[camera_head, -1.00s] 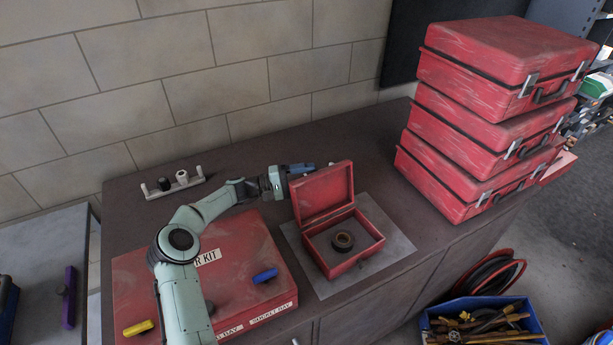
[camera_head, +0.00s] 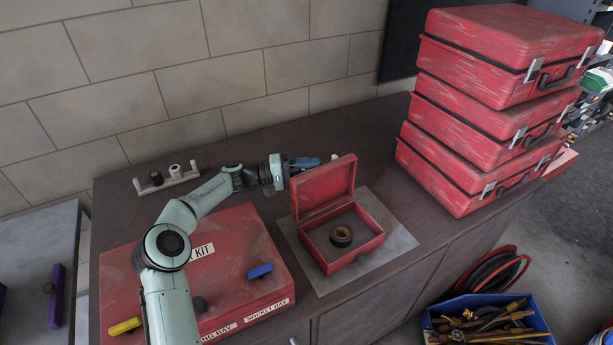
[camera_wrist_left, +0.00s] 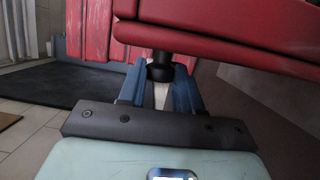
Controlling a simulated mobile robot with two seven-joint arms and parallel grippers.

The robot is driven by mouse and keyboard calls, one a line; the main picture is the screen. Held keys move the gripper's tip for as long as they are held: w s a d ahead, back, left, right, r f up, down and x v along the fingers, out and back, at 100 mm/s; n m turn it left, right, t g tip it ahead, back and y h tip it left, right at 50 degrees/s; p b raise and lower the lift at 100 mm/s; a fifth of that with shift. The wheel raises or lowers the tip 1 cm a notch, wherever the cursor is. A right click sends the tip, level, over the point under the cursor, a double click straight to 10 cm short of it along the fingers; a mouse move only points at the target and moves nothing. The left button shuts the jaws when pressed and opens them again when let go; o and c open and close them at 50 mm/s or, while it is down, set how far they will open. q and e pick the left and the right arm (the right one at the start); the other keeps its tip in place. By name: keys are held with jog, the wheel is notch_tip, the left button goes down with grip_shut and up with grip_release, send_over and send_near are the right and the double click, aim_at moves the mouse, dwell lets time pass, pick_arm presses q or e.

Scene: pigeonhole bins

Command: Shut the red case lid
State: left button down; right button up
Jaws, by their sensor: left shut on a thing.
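The small red case (camera_head: 357,254) stands on a grey mat with its lid (camera_head: 325,187) raised steeply upright at the back. A dark roll (camera_head: 341,236) lies inside the case. My left gripper (camera_head: 306,163) is beside and behind the lid's upper left corner, its blue fingers partly hidden there. How the knob joins the lid is hard to see. My right gripper is not in view.
A large flat red case (camera_head: 225,255) with a blue handle (camera_head: 259,271) and a yellow one (camera_head: 125,326) lies at left. Several big red cases (camera_head: 480,130) are stacked at right. A grey rack (camera_head: 170,181) sits near the wall. The grey mat (camera_head: 395,240) is clear around the small case.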

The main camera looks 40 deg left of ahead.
aim_at(320, 174)
pick_arm(q)
jog(key=shift+s+d+r+m+g+y+b, duration=0.15)
jog(key=shift+s+d+r+m+y+b, duration=0.15)
jog(key=shift+d+m+b, duration=0.85)
jog(key=shift+s+d+r+m+g+y+b, duration=0.2)
jog(key=shift+s+d+b, duration=0.3)
jog(key=shift+b, duration=1.35)
jog(key=shift+s+d+r+m+g+y+b, duration=0.25)
jog(key=shift+d+m+b, duration=0.6)
jog(key=shift+b, duration=0.65)
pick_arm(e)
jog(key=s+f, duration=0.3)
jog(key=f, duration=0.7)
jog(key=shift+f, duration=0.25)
pick_arm(q)
jog(key=c, duration=0.8)
grip_release()
jog(key=shift+o, duration=0.2)
jog(key=shift+s, duration=0.1)
jog(key=v, duration=1.3)
jog(key=shift+s, duration=0.2)
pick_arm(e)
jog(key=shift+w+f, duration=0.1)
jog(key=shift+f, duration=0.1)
pick_arm(q)
jog(key=shift+f, duration=0.1)
